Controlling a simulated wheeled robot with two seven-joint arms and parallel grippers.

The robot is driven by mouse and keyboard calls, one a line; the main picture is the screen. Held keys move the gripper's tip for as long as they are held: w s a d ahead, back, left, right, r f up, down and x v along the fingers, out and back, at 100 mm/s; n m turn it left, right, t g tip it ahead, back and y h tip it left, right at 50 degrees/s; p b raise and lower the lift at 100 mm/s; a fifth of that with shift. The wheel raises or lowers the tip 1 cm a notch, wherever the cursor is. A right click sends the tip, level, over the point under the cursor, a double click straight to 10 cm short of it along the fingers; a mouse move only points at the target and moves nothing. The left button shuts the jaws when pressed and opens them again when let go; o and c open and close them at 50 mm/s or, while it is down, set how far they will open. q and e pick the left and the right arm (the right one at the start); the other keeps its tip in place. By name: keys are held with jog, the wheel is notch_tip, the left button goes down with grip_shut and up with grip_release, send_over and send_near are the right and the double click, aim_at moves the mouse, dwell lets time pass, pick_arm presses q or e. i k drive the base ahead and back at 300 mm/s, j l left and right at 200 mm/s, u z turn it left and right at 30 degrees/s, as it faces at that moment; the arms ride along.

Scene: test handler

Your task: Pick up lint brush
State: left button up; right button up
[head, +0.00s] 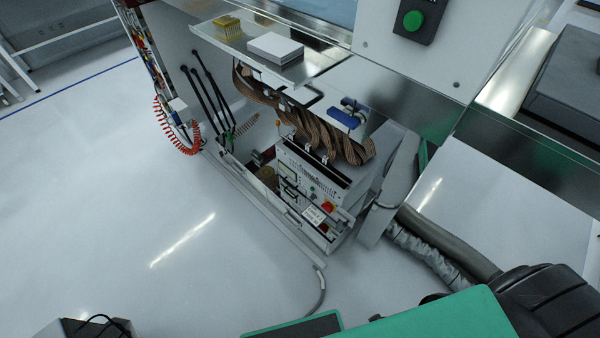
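I cannot make out a lint brush for certain. A small blue object (347,112) with a pale lower part lies at the machine's open front, above the thick brown cable bundle; it may be the brush, but it is too small to tell. A yellow block with a bristly-looking top (227,25) sits on the metal shelf (318,62), beside a white box (275,47). Neither of my grippers is in view.
The open test handler holds a brown cable bundle (325,135) and a control unit (312,190). A grey hose (440,240) runs at right. A green-topped surface (440,318) and a black padded object (545,300) fill the lower right. The left floor is mostly clear.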

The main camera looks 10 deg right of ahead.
aim_at(256, 155)
jog(key=i+j+z, duration=0.15)
jog(key=i+j, duration=0.15)
jog(key=i+j+z, duration=0.1)
jog(key=i+j, duration=0.15)
jog(key=i+j+z, duration=0.15)
jog(key=i+j, duration=0.15)
jog(key=j, duration=0.15)
jog(key=i+j+z, duration=0.25)
jog(key=i+j, duration=0.2)
jog(key=j, duration=0.35)
jog(key=i+j+z, duration=0.2)
jog(key=i+j, duration=0.4)
